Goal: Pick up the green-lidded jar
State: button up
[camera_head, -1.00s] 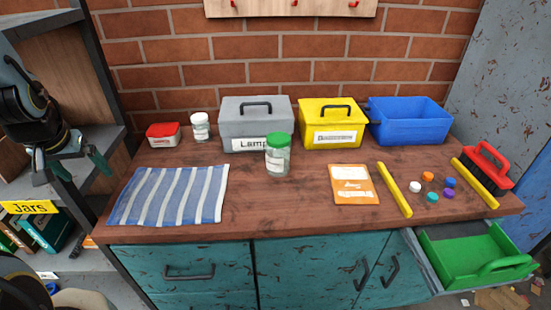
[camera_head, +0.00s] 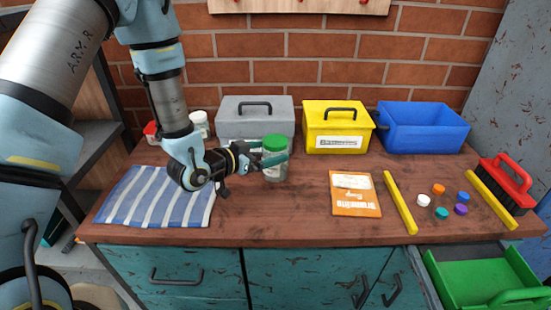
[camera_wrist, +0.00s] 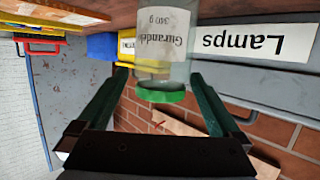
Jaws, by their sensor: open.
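The green-lidded jar (camera_head: 275,158) is clear glass and stands upright on the brown workbench (camera_head: 300,222), in front of the grey box. My gripper (camera_head: 280,156) comes from the left at the height of the jar's upper part. Its green fingers are open, and they appear to lie on either side of the jar. In the wrist view the picture is upside down; the jar (camera_wrist: 162,48) with its green lid (camera_wrist: 160,96) shows between the two spread fingers (camera_wrist: 160,82). I cannot tell whether either finger touches it.
Behind the jar stand a grey box (camera_head: 228,124), a yellow box (camera_head: 338,123) and a blue bin (camera_head: 423,133). A striped cloth (camera_head: 155,197) lies left. An orange packet (camera_head: 355,205), yellow bars (camera_head: 401,204), coloured caps and a red-handled brush (camera_head: 507,180) lie right. A green drawer (camera_head: 470,280) is open.

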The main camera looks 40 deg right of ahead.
jog(key=p+x, duration=0.2)
jog(key=x, duration=0.3)
jog(key=shift+w+d+f+p, duration=0.1)
jog(key=shift+w+d+p, duration=0.05)
jog(key=shift+d+p, duration=0.15)
jog(key=shift+w+d+f, duration=0.1)
jog(key=shift+d+f, duration=0.1)
jog(key=shift+d, duration=0.1)
jog(key=c, duration=1.3)
jog(key=shift+r, duration=0.1)
